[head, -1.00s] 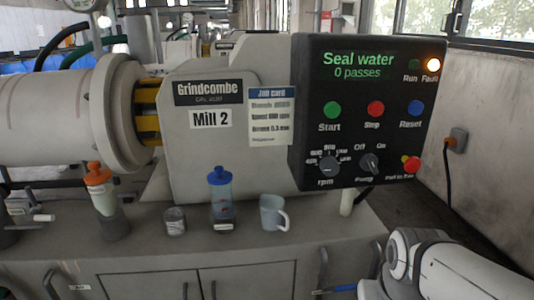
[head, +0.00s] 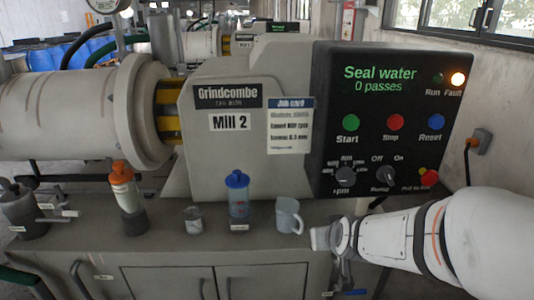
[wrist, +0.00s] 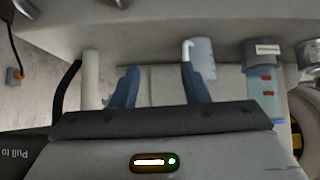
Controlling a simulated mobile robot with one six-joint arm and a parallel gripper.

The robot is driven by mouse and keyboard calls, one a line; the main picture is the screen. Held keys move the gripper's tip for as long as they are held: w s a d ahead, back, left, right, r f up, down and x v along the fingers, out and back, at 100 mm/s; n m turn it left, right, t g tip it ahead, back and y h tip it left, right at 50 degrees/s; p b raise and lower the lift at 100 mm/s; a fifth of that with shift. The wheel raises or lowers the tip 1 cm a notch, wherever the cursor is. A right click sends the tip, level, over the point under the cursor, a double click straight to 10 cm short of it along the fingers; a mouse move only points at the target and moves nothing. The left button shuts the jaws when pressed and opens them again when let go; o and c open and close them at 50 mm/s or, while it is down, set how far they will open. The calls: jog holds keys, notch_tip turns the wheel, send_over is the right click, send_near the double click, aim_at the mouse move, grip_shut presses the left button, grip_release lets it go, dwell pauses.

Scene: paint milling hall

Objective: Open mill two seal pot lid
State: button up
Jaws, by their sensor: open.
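A clear pot with a blue lid (head: 237,179) stands upright on the bench in front of Mill 2 (head: 230,121). Its lid is on; the label at its foot is too small to read.
A grey mug (head: 288,216) stands between the pot and my arm. A small can (head: 193,220) is left of the pot, and an orange-topped bottle (head: 126,198) farther left. The control panel (head: 390,125) stands behind my arm, showing "Seal water 0 passes" and a lit Fault lamp.

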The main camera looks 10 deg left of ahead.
jog(key=w+a+r+n+t+y+p, duration=0.1)
jog(key=w+a+r+t+y, duration=0.1)
jog(key=a, duration=0.4)
jog(key=w+a+r+n+t+y+p, duration=0.1)
jog(key=w+a+r+y+p, duration=0.15)
jog(key=a, duration=0.25)
jog(key=n+t+y+p, duration=0.2)
jog(key=t+y, duration=0.1)
jog(key=y, duration=0.1)
send_near(238, 175)
jog(key=x, duration=0.4)
jog(key=p+x, duration=0.1)
jog(key=x, duration=0.6)
